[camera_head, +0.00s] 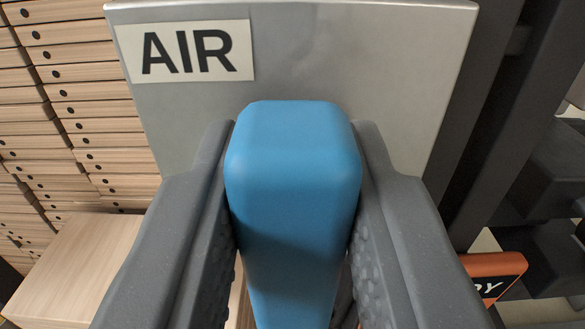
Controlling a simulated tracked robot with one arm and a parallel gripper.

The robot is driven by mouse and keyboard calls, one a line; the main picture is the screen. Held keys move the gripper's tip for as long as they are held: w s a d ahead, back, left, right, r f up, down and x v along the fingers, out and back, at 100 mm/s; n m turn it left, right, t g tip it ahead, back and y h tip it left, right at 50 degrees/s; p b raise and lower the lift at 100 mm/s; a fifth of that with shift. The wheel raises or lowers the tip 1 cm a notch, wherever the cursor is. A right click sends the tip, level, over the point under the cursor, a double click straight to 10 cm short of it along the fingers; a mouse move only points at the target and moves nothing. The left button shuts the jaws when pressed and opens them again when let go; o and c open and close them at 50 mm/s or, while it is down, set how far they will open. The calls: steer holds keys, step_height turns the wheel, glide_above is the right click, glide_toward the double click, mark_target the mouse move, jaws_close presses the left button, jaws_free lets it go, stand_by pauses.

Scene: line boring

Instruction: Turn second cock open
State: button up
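A blue cock handle (293,185) stands in the middle of the view, its long side running toward the bottom edge. My gripper (296,160) has one dark grey finger on each side of it, and both fingers press against its sides. Behind it is a grey metal plate (340,60) with a white label reading AIR (190,52) at its upper left. The cock's body and pivot are hidden behind the handle and fingers. No other cock shows clearly, so I cannot tell which one in the row this is.
Stacked wooden drawers or boards with dark round dots (70,90) fill the left. A pale wooden block (75,265) lies at lower left. An orange part with partly hidden lettering ending in "RY" (497,270) is at lower right. Dark posts (490,110) stand right of the plate.

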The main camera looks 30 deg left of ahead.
steer(key=c, duration=0.3)
steer(key=shift+d, duration=0.1)
steer(key=m, duration=0.1)
steer(key=m+p, duration=0.2)
steer(key=shift+w+d+m, duration=0.3)
steer(key=shift+d+m, duration=0.1)
steer(key=shift+w+d+f+m, duration=0.2)
steer(key=shift+d+f+m, duration=0.25)
steer(key=shift+m, duration=1.95)
steer(key=shift+w+d+f+m, duration=0.25)
steer(key=shift+f+m, duration=0.4)
steer(key=shift+m, duration=1.75)
steer(key=shift+w+d+f+m, duration=0.15)
steer(key=shift+d+f+m, duration=0.35)
steer(key=shift+m, duration=1.9)
steer(key=shift+f, duration=0.15)
